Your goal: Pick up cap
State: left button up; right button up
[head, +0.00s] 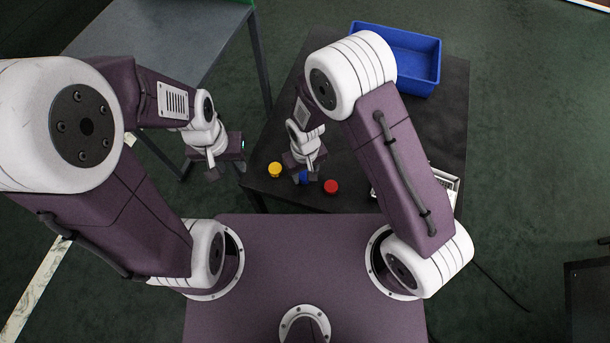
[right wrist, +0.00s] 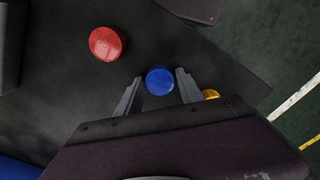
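A blue cap (head: 304,177) lies on the black table, with a yellow cap (head: 275,170) to its left and a red cap (head: 331,186) to its right in the head view. My right gripper (head: 305,178) is over the blue cap. In the right wrist view the blue cap (right wrist: 159,80) sits between the two open fingers (right wrist: 155,88), with a gap visible on the finger sides. The red cap (right wrist: 106,43) lies apart at upper left there, and the yellow cap (right wrist: 210,94) is partly hidden behind a finger. My left gripper (head: 243,156) is off the table's left side; its fingers are unclear.
The black table (head: 440,140) carries a blue bin (head: 424,73) at its back. A metallic object (head: 447,184), partly hidden by my right arm, lies at its right edge. A grey table (head: 160,38) stands at the upper left. A cable (head: 500,285) runs along the floor at right.

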grip_shut()
jog(key=shift+r, duration=0.1)
jog(key=shift+r, duration=0.4)
jog(key=r+p, duration=0.1)
jog(key=r, duration=0.1)
jog(key=w+r, duration=0.1)
jog(key=r, duration=0.1)
jog(key=shift+w+d+p, duration=0.1)
jog(key=shift+d+p, duration=0.1)
jog(key=shift+p, duration=0.2)
jog(key=w+d+r+p, duration=0.1)
jog(key=w+r, duration=0.2)
jog(key=w, duration=0.2)
jog(key=w+d+r, duration=0.2)
jog(key=w+r, duration=0.1)
jog(key=w, duration=0.2)
jog(key=shift+d+p, duration=0.25)
jog(key=shift+p, duration=0.1)
